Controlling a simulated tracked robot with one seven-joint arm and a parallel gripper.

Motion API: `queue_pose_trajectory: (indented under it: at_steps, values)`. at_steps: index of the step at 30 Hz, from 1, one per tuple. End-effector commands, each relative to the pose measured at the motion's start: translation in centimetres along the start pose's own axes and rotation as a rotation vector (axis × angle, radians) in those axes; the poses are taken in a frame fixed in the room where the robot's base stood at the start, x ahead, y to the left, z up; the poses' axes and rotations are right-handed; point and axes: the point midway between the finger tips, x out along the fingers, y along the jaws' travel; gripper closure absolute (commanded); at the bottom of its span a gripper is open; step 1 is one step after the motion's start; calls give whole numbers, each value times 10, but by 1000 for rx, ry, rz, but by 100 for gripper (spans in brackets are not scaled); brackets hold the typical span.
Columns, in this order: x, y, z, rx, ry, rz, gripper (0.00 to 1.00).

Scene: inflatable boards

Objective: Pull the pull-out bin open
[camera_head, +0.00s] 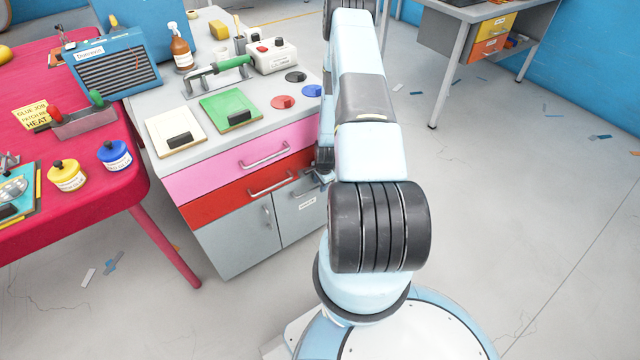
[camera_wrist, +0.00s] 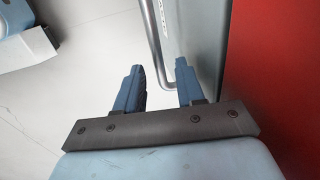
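The pull-out bin (camera_head: 298,224) is the grey front with a small label at the lower right of the workbench cabinet, and it looks shut. In the wrist view its grey front (camera_wrist: 207,40) carries a bent metal bar handle (camera_wrist: 153,38). My gripper (camera_wrist: 160,68) is open, with its two dark blue fingers apart at the handle's curved end. The bar shows between the fingers, with a gap to the left finger; I cannot tell whether the right finger touches it. In the head view my arm hides part of the bin front, and my gripper (camera_head: 319,174) is small there.
A red drawer (camera_head: 232,203) and a pink drawer (camera_head: 215,178) sit above the bin. A grey door (camera_head: 236,244) is beside it on the left. A crimson table (camera_head: 130,190) stands left. The floor (camera_head: 520,220) to the right is mostly clear.

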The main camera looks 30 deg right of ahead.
Motion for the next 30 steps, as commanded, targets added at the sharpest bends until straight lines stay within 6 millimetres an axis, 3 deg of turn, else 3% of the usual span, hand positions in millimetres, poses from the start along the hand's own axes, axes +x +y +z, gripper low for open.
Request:
queue_pose_trajectory:
  at_steps: [3, 15, 30]
  values:
    - [0, 0, 0, 0, 0, 0, 63]
    - [0, 0, 0, -1, 0, 0, 100]
    - [0, 0, 1, -1, 0, 0, 100]
